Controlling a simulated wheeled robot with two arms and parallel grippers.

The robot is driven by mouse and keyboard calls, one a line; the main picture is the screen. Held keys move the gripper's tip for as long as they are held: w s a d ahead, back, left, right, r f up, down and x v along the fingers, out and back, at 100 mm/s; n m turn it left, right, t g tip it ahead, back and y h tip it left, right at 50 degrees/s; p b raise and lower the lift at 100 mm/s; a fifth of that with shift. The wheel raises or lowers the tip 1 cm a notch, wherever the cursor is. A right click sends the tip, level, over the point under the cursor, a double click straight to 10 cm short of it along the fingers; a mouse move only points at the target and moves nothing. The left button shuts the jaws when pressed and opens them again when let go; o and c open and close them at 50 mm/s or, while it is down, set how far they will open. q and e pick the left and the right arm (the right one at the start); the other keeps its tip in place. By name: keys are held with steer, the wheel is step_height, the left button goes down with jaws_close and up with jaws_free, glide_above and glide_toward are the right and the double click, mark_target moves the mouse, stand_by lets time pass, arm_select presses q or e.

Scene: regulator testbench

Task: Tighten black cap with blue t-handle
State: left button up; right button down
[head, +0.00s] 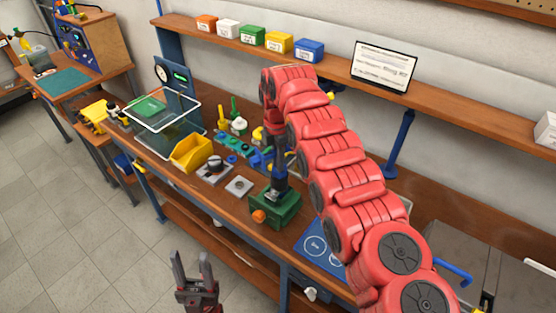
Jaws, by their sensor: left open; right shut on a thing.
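My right arm, red, comes in from the lower right, arches over the bench and points down at its end. My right gripper (279,168) is shut, above the green fixture block (276,209) with an orange knob. It appears to grip the blue t-handle, of which little can be told apart from the dark fingers. The black cap cannot be made out clearly; a dark part (280,192) stands upright between gripper and block. My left gripper (191,262) is open and empty, in front of the bench, over the floor.
A yellow bin (191,151), a clear box (165,130) and small metal plates (240,186) stand left of the green block. Blue, green and yellow parts lie behind. A blue mat (318,240) lies to the right.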

steer(key=shift+m, duration=0.4)
steer(key=shift+a+m+p, duration=0.1)
steer(key=shift+m+p, duration=0.2)
steer(key=shift+m, duration=0.3)
steer(key=shift+w+m+p, duration=0.1)
steer(key=shift+m+p, duration=0.3)
steer(key=shift+m, duration=0.4)
steer(key=shift+m+p, duration=0.4)
steer(key=shift+p, duration=0.05)
